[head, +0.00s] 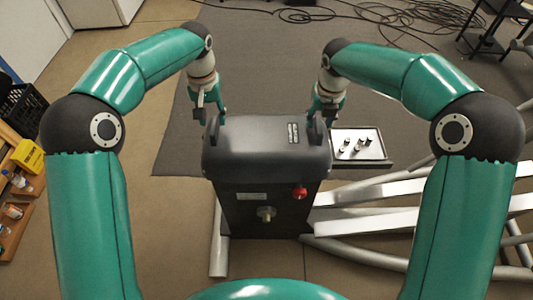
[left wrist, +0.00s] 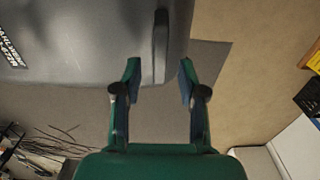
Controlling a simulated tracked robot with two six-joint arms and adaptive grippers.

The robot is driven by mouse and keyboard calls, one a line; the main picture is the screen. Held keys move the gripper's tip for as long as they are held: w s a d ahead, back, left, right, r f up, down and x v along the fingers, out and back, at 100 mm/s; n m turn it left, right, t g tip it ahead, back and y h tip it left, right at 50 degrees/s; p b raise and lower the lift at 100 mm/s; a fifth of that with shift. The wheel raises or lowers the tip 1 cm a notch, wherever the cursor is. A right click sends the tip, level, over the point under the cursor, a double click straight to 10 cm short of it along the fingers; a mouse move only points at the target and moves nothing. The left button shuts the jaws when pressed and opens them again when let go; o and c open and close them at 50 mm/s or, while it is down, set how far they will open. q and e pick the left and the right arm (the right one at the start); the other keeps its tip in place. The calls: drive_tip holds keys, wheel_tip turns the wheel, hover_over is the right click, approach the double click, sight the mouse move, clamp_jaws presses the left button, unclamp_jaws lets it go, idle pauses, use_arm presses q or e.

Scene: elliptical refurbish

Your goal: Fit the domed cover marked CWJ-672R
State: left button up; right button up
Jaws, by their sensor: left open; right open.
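The grey domed cover (head: 262,150) sits on top of the dark machine housing (head: 245,210), with an upright handle at each end. My left gripper (head: 210,115) is open at the left handle (head: 213,130). In the left wrist view that handle (left wrist: 161,45) stands just beyond and between the open fingertips (left wrist: 159,75), not clasped. My right gripper (head: 320,112) is open just above or behind the right handle (head: 313,130); contact there cannot be told.
A tray (head: 375,159) with several small metal parts stands right of the cover. A red knob (head: 300,193) is on the housing's front. Pale frame bars (head: 385,195) spread to the right. A black crate (head: 22,108) and yellow box (head: 28,156) are at left.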

drive_tip(key=shift+r, duration=0.35)
use_arm(q)
wheel_tip(320, 180, up, 11)
drive_tip(key=shift+f, duration=0.15)
use_arm(e)
wheel_tip(320, 180, up, 11)
drive_tip(key=s, duration=0.1)
drive_tip(key=shift+s, duration=0.4)
